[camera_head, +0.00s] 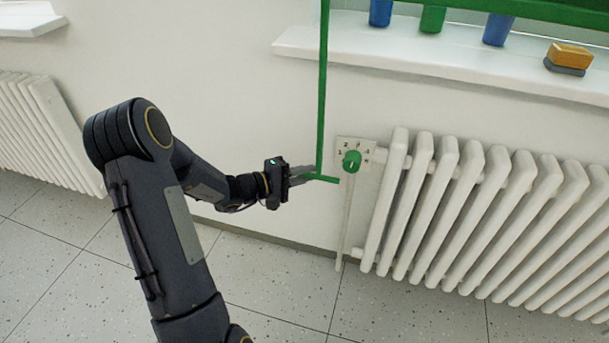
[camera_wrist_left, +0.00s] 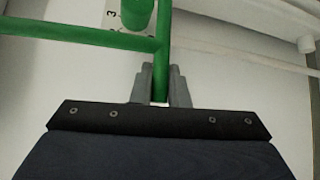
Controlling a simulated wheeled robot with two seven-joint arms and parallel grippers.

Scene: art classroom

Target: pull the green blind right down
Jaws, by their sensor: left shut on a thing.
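The green blind (camera_head: 520,9) shows as a green bar along the top right of the head view, in front of the window sill. A long green rod (camera_head: 322,90) hangs from its left end, with a short green crosspiece at its foot. My left gripper (camera_head: 304,175) is at the foot of this rod, shut on the crosspiece. In the left wrist view the two grey fingertips (camera_wrist_left: 162,88) close around a green bar (camera_wrist_left: 162,50), and another green bar crosses it just beyond them. My right gripper is not in view.
A white radiator (camera_head: 480,220) with a green valve knob (camera_head: 352,161) stands just right of the rod's foot. Blue and green cups (camera_head: 433,18) and a yellow sponge-like block (camera_head: 570,55) are on the sill (camera_head: 420,54). Another radiator (camera_head: 45,130) is at the left.

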